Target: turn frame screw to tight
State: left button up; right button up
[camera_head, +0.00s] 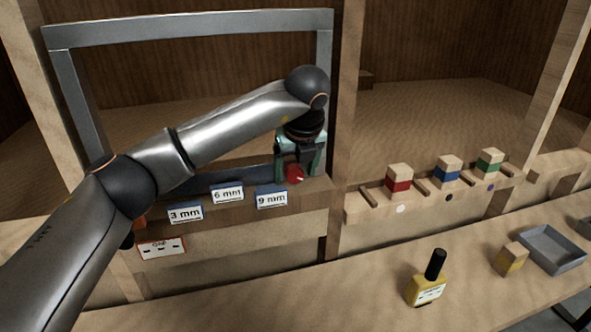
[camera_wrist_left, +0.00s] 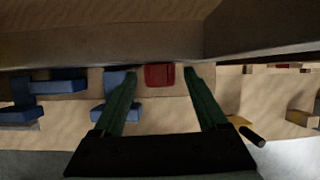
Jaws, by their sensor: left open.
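The frame screw shows as a red knob (camera_head: 294,174) at the lower right corner of the grey metal frame (camera_head: 190,26). My left gripper (camera_head: 299,170) reaches down over it with its green fingers open. In the left wrist view the red knob (camera_wrist_left: 160,75) sits between the open fingertips of the left gripper (camera_wrist_left: 161,78), with space visible on both sides. The knob's marking is too small to read as a setting. My right gripper is not in view.
Cards reading 3 mm (camera_head: 185,213), 6 mm (camera_head: 227,193) and 9 mm (camera_head: 271,197) stand just left of the gripper. A wooden post (camera_head: 347,120) rises close on the right. A yellow bottle (camera_head: 427,290) and grey tray (camera_head: 552,249) are on the front counter.

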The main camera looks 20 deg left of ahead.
pick_arm(q)
jog(key=v, duration=1.2)
jog(key=shift+s+r+b, duration=0.15)
jog(key=shift+r+b, duration=0.1)
jog(key=shift+b, duration=0.2)
jog(key=shift+d, duration=0.15)
